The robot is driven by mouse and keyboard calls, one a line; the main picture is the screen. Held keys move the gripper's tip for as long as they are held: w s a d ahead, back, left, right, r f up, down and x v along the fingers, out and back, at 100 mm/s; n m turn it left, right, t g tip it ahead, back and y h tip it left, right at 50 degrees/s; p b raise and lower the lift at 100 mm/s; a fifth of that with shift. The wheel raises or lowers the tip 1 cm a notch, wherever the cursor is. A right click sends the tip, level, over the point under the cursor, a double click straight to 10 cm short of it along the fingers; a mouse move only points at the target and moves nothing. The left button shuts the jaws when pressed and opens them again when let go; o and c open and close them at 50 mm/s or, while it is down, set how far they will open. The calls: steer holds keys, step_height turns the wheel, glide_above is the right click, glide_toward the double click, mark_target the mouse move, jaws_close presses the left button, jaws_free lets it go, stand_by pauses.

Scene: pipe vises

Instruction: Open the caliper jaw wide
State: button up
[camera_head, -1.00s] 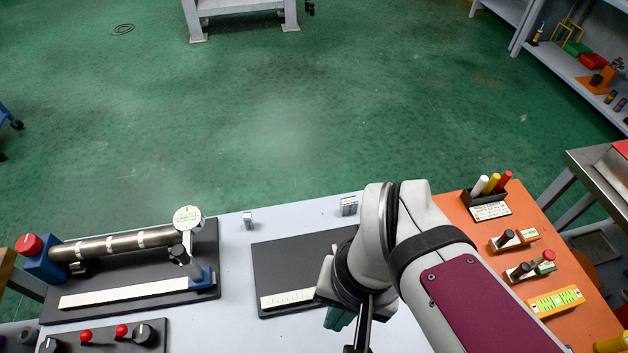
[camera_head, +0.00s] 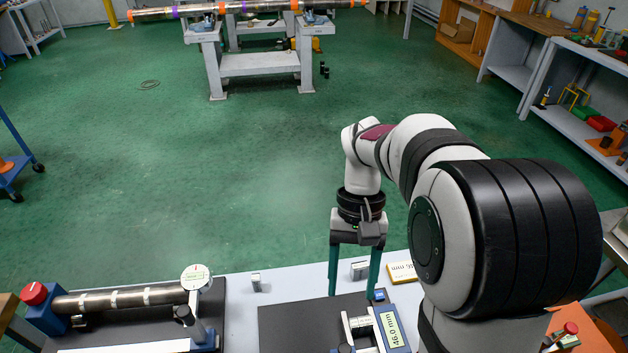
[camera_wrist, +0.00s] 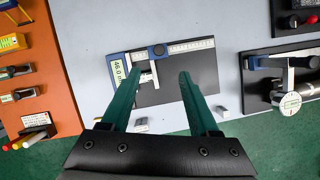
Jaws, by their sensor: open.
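The caliper lies on a dark mat (camera_head: 285,328). Its blue and white body has a display (camera_head: 391,329) that seems to read 46.0 mm. In the wrist view the display (camera_wrist: 117,72) is at the left, the pale ruled beam (camera_wrist: 192,47) runs right, and a blue slider part (camera_wrist: 157,51) sits on it. A light jaw piece hangs below the beam, partly hidden by a finger. My gripper (camera_head: 353,288) points down over the mat's far part with its green fingers apart and empty. In the wrist view my gripper (camera_wrist: 163,76) overlaps the caliper without evident contact.
A pipe fixture with a dial gauge (camera_head: 196,278) stands left of the mat. Small metal blocks (camera_head: 256,282) stand on the pale bench (camera_head: 238,315). An orange board (camera_wrist: 40,70) with tools shows in the wrist view. Green floor lies beyond the bench.

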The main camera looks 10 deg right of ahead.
mark_target(345, 346)
steer(key=x, duration=1.6)
steer(key=shift+w+d+f, duration=0.15)
steer(key=shift+w, duration=0.15)
jaws_close()
stand_by(0.5)
